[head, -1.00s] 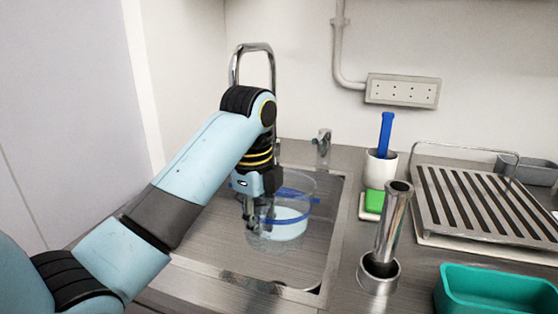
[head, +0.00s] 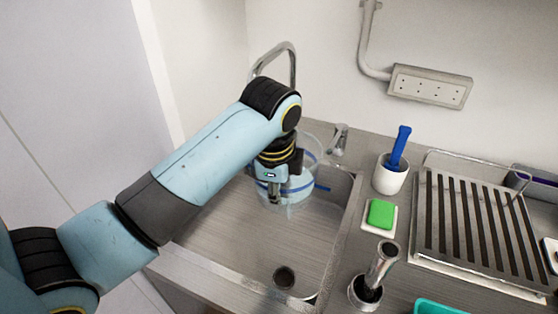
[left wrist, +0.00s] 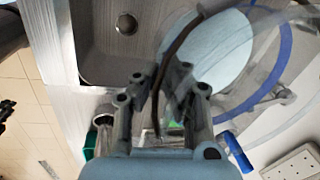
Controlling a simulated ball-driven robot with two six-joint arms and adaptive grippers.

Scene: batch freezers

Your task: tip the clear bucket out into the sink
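The clear bucket (head: 311,152) has a blue band and some pale contents in its lower part. It is roughly upright over the back of the steel sink (head: 235,235), near the tap; I cannot tell its exact height. My left gripper (head: 275,194) is at its near left side, shut on its wall. In the left wrist view the bucket (left wrist: 283,62) fills the upper right, with its wall edge between the fingers (left wrist: 160,100). The sink (left wrist: 100,60) and its drain (left wrist: 127,24) show there too. My right gripper is out of view.
The curved tap (head: 293,65) rises close behind the bucket. Right of the sink are a green sponge (head: 381,213), a white cup (head: 391,178) with a blue-handled tool, a metal cylinder (head: 366,293) and a slatted rack (head: 478,230). The front of the basin is clear.

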